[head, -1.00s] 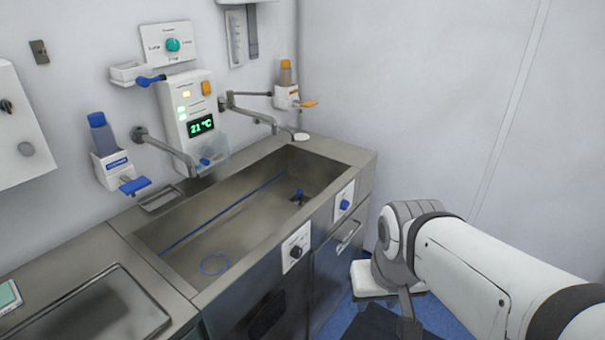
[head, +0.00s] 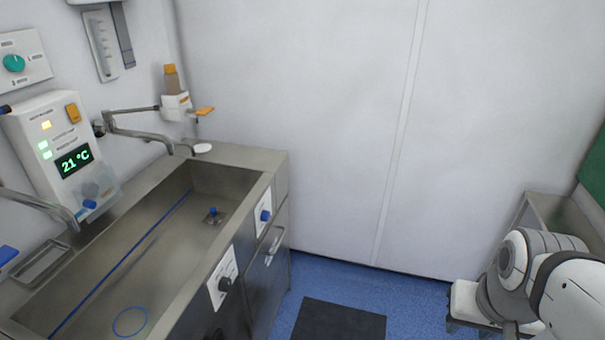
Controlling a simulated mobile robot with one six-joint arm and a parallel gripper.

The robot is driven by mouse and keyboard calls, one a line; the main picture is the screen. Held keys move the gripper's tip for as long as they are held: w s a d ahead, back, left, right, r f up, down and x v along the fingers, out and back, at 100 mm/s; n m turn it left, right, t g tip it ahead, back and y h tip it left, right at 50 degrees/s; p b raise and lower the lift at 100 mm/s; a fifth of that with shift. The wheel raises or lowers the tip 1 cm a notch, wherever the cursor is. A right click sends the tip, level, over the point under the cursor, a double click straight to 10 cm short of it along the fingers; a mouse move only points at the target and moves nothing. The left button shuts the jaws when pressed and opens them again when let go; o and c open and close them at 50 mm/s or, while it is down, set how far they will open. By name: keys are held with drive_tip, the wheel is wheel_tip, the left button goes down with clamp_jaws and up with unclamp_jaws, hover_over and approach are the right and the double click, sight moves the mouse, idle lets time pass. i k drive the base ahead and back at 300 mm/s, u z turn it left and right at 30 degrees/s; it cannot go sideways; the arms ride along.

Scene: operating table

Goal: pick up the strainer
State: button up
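No thing is clearly recognisable as a strainer. A blue ring (head: 130,321) lies on the sink floor near the bottom of the picture. White and grey links of my arm show at the lower right, well to the right of the sink. My gripper is not in view.
Taps (head: 140,132) reach over the sink from the left wall. A dispenser (head: 176,100) with an orange lever hangs beyond them. A dark mat (head: 338,320) lies on the blue floor right of the sink. A metal-framed table (head: 560,215) stands at the right edge.

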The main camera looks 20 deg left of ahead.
sight(214, 218)
drive_tip(key=z, duration=0.15)
drive_tip(key=i, duration=2.7)
drive_tip(key=u, duration=3.3)
drive_tip(key=i, duration=1)
drive_tip(key=z, duration=0.1)
